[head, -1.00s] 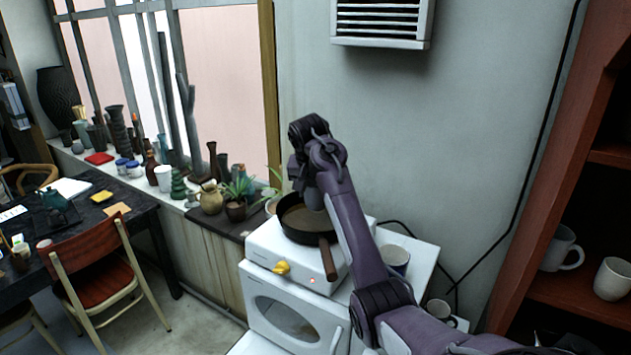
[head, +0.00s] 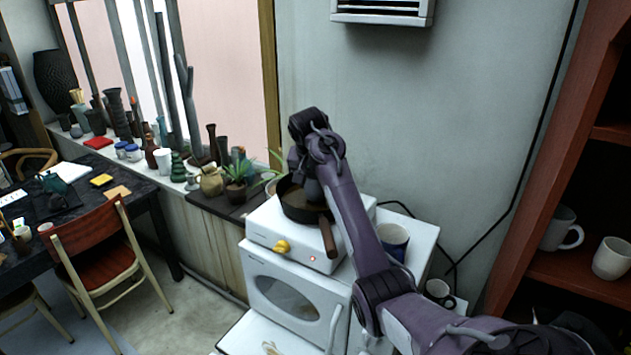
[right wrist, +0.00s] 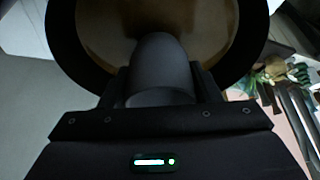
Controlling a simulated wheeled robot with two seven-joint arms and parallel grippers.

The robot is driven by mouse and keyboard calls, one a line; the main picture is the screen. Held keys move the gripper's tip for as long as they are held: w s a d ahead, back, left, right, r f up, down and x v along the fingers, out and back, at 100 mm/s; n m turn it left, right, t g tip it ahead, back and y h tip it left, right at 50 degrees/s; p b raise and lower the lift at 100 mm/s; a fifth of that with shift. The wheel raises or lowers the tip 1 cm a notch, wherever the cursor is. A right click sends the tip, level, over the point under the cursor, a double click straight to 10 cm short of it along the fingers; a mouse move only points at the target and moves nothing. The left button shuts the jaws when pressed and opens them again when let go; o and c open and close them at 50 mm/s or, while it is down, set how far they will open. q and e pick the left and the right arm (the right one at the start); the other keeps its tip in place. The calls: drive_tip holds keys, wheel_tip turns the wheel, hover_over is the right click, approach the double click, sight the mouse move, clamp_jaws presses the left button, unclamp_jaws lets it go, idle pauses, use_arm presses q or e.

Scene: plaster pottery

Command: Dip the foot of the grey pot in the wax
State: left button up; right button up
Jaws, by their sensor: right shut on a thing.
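My right gripper (head: 312,188) is low over the dark frying pan (head: 292,212) on the white stove. In the right wrist view, the gripper (right wrist: 160,88) is shut on the dark grey pot (right wrist: 162,62), with a finger on each side. The pan's dark rim (right wrist: 66,45) surrounds the brown wax (right wrist: 105,30) behind the pot. The pot's foot is hidden, and I cannot tell whether it touches the wax. In the head view the arm hides the pot. My left gripper is not in view.
A blue-and-white mug (head: 393,242) stands close to the right. Plants (head: 240,172) and vases line the sill to the left.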

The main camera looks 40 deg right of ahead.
drive_tip(key=shift+f, duration=0.45)
idle(0.6)
drive_tip(key=shift+s+a+f, duration=0.1)
drive_tip(key=shift+f, duration=0.15)
idle(3.4)
drive_tip(key=shift+r+p, duration=0.1)
drive_tip(key=shift+p, duration=0.2)
drive_tip(key=shift+r+p, duration=0.3)
drive_tip(key=shift+r, duration=0.8)
idle(0.3)
drive_tip(key=shift+r, duration=0.5)
wheel_tip(320, 180, up, 8)
drive_tip(key=shift+f, duration=0.2)
idle(0.5)
